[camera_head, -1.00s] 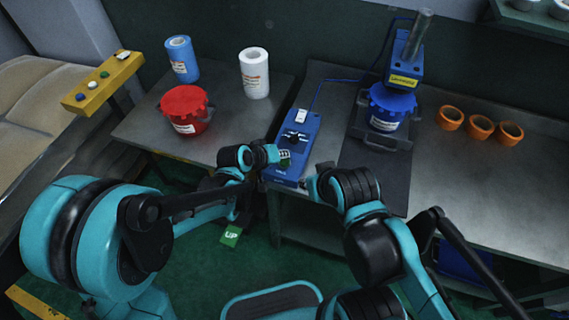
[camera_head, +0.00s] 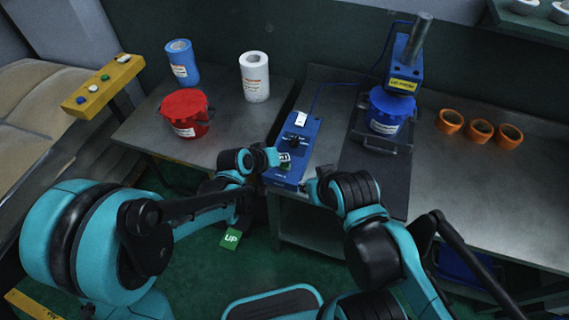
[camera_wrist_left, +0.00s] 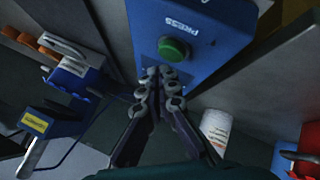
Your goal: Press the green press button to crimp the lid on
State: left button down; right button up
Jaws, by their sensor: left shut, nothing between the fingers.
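The green press button (camera_wrist_left: 173,49) sits on the blue control box (camera_head: 297,143), below the word PRESS in the left wrist view. My left gripper (camera_head: 286,157) is shut and empty over the front part of the box; its fingertips also show in the left wrist view (camera_wrist_left: 165,76), close beside the button. I cannot tell whether they touch it. A blue pail (camera_head: 386,116) with a blue lid stands under the blue crimper head (camera_head: 403,77). My right gripper (camera_head: 309,188) is near the front edge of the box, with its fingers mostly hidden.
A red pail (camera_head: 186,116), a blue roll (camera_head: 181,62) and a white roll (camera_head: 254,76) stand on the left table. A yellow button bar (camera_head: 103,86) is at far left. A cable runs from box to press.

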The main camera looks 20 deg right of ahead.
aim_at(283, 166)
pick_arm(q)
jog(key=shift+f, duration=0.1)
jog(key=shift+f+b, duration=0.35)
jog(key=shift+b, duration=0.1)
jog(key=shift+f+b, duration=0.4)
jog(key=shift+f, duration=0.05)
dwell(0.8)
jog(key=shift+r, duration=0.15)
jog(key=shift+r+p, duration=0.65)
jog(key=shift+r, duration=0.1)
jog(key=shift+r+p, duration=1.95)
jog(key=shift+r, duration=0.6)
